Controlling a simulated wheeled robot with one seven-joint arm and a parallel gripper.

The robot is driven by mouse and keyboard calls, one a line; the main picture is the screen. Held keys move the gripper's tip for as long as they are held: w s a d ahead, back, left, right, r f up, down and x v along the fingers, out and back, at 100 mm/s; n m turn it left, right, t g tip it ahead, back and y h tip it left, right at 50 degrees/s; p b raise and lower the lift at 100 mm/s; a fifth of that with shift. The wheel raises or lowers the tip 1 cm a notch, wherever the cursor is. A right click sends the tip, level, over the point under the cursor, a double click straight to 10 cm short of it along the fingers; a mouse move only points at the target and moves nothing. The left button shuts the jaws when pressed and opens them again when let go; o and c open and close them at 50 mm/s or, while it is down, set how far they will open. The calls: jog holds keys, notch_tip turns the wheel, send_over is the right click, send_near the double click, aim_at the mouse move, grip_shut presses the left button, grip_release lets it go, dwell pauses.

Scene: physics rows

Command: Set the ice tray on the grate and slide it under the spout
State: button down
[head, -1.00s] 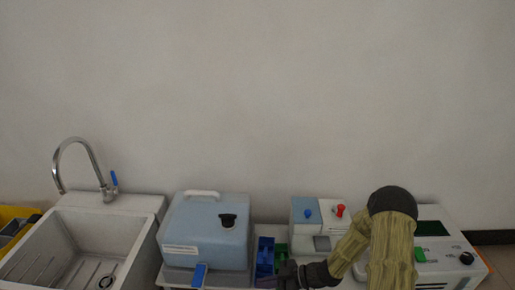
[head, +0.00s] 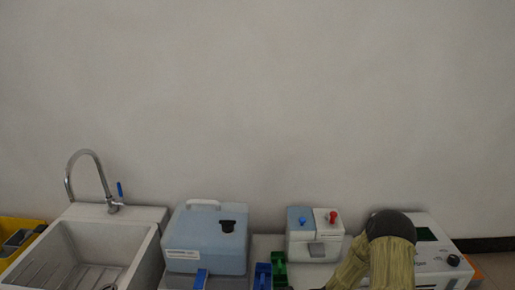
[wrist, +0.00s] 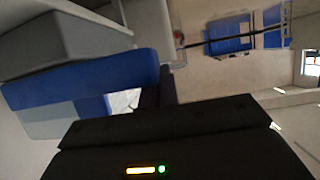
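I cannot single out an ice tray or a grate with certainty. The faucet spout (head: 84,155) arches over the white sink at the left in the head view. A small two-tap dispenser (head: 314,233) with a blue and a red knob stands right of centre. My gripper is outside the head view, below its bottom edge; my arm reaches down there. In the wrist view, the dark gripper body fills the bottom, and a blue and pale grey object (wrist: 85,85) lies close at the left. Whether the gripper holds it is unclear.
A white device (head: 432,258) is at far right, behind my arm. A yellow bin (head: 12,226) is at far left.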

jog(key=shift+w+a+r+m+t+p, duration=0.2)
jog(key=shift+w+r+m+t+p, duration=0.2)
jog(key=shift+r, duration=0.25)
jog(key=shift+w+a+r+m+t+p, duration=0.15)
jog(key=shift+w+r+m+t+p, duration=0.2)
jog(key=shift+w+r, duration=0.2)
jog(key=w+d+r+m+t+h+p, duration=0.3)
jog(key=w+r+m+t+h+p, duration=0.2)
jog(key=w+r+m+t+p, duration=0.25)
jog(key=w+d+r+m+t+h+p, duration=0.1)
jog(key=d+r+m+t+h+p, duration=0.3)
jog(key=d+m+h+p, duration=0.55)
jog(key=s+d+r+p, duration=0.1)
jog(key=s+r+p, duration=0.1)
jog(key=r+p, duration=1.5)
jog(key=s+r+n+y+p, duration=0.1)
jog(key=s+r+p, duration=0.1)
jog(key=r+p, duration=1.5)
notch_tip(320, 180, up, 6)
jog(key=shift+d+f+g, duration=0.15)
jog(key=shift+d+g, duration=0.15)
jog(key=shift+d, duration=0.1)
jog(key=shift+f+n, duration=0.1)
jog(key=shift+n, duration=0.15)
